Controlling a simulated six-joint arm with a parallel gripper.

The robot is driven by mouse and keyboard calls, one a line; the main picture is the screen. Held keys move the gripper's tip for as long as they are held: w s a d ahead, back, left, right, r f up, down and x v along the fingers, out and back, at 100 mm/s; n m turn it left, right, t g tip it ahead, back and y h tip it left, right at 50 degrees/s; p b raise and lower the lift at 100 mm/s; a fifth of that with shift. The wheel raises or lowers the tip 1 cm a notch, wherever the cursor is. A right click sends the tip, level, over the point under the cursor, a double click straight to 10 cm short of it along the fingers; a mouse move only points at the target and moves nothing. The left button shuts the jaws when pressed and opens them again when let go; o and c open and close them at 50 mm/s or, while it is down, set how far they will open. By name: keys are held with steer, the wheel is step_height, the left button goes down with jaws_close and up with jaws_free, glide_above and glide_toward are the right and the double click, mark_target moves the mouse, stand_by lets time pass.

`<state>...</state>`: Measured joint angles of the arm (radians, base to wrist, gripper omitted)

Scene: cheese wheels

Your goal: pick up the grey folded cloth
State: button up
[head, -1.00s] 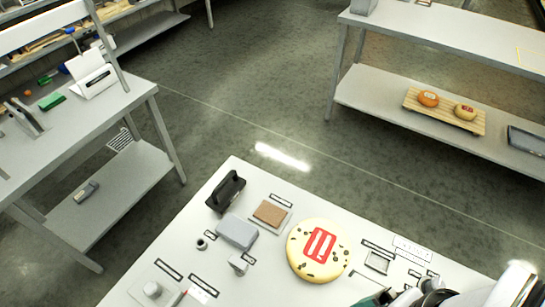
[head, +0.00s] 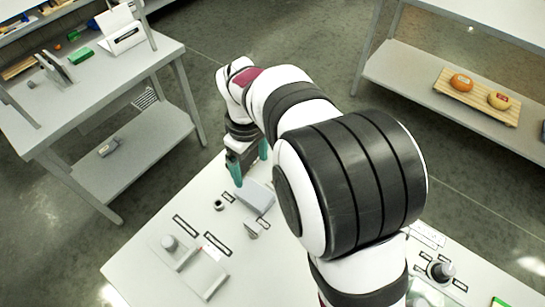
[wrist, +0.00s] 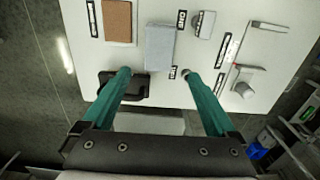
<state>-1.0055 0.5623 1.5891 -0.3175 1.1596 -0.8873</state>
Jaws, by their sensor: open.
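The grey folded cloth (head: 258,198) lies flat on the white table in the head view, partly covered by my gripper. In the wrist view the cloth (wrist: 159,48) is a plain grey rectangle beyond the fingertips. My gripper (wrist: 155,73), with green fingers, is open and empty. Its fingertips spread wider than the cloth and stand near its closer end in the picture. In the head view my gripper (head: 251,172) is at the cloth's far side. The height of the fingertips above the table is hard to tell.
A black handled object (wrist: 131,91) stands by the left finger, and a small dark ring (wrist: 173,72) by the right fingertip. A brown pad (wrist: 117,21) and a small grey block (wrist: 204,24) flank the cloth. A tray (head: 206,277) lies nearer. My arm hides the cheese wheel.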

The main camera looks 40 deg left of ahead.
mark_target(254, 193)
step_height(254, 193, down, 14)
steer(key=shift+a+f, duration=0.1)
steer(key=c, duration=1.1)
steer(key=shift+w+r, duration=0.1)
steer(key=shift+r, duration=2.15)
steer(key=w+d+r, duration=0.1)
steer(key=d+r, duration=0.1)
steer(key=d, duration=0.1)
steer(key=w+d+r, duration=0.2)
steer(key=d, duration=0.2)
steer(key=w+d+r, duration=0.2)
steer(key=d, duration=0.1)
steer(key=shift+w+d+r, duration=0.1)
steer(key=shift+d+r, duration=0.15)
steer(key=shift+r, duration=0.05)
steer(key=o, duration=0.7)
steer(key=shift+c, duration=0.2)
steer(key=c, duration=0.5)
